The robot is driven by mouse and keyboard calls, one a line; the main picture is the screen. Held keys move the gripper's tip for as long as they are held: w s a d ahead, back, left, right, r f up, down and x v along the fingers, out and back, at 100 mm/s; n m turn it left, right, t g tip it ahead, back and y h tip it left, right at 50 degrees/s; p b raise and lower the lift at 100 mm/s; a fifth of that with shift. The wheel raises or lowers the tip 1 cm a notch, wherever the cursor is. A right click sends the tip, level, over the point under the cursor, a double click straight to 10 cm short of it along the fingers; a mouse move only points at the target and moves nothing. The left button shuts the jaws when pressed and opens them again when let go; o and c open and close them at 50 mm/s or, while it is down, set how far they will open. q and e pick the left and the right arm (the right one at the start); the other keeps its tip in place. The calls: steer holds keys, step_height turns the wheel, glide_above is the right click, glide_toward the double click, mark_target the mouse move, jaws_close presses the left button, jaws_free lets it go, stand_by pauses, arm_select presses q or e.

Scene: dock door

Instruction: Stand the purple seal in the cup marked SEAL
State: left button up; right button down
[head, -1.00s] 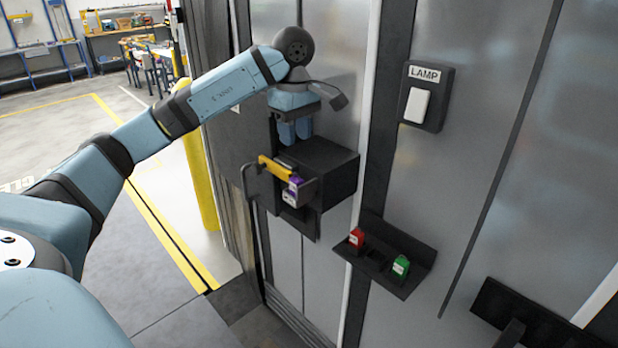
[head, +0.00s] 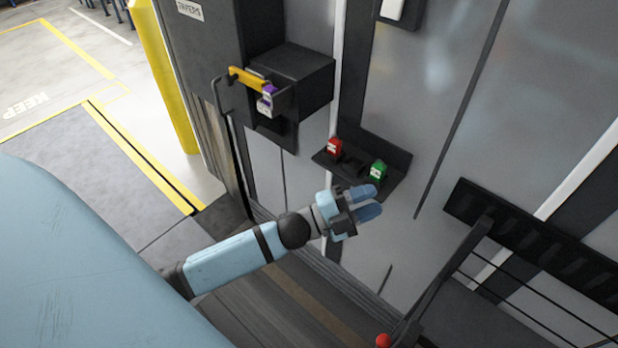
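The purple seal (head: 267,106), with a purple top and a pale labelled body, stands at the open front of a black wall box (head: 305,80), beside a yellow bar (head: 247,79). My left gripper (head: 377,200) is below and to the right of it, well apart from it, in front of the small black ledge (head: 395,186). Its two blue fingers are spread with nothing seen between them. A red piece (head: 334,148) and a green piece (head: 378,171) stand on the ledge with a dark gap between them. I cannot read any SEAL mark. My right gripper is out of view.
A wire handle (head: 219,98) juts out left of the box. A black slotted rack (head: 530,243) and dark rails (head: 480,285) with a red knob (head: 383,340) are at the lower right. A yellow post (head: 165,75) stands at the left. Open floor lies beyond it.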

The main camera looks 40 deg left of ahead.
arm_select(q)
steer(key=s+a+f+n+g+y+p, duration=0.2)
steer(key=s+f+n+g+y, duration=0.3)
steer(key=s+f+n+y, duration=0.5)
steer(key=shift+s+a+f+n+y+p, duration=0.3)
steer(key=shift+s+f+n+p, duration=0.1)
steer(key=shift+s+f+n, duration=3.35)
steer(key=shift+w+f+n, duration=0.25)
steer(key=shift+w+f, duration=0.25)
steer(key=shift+f, duration=0.15)
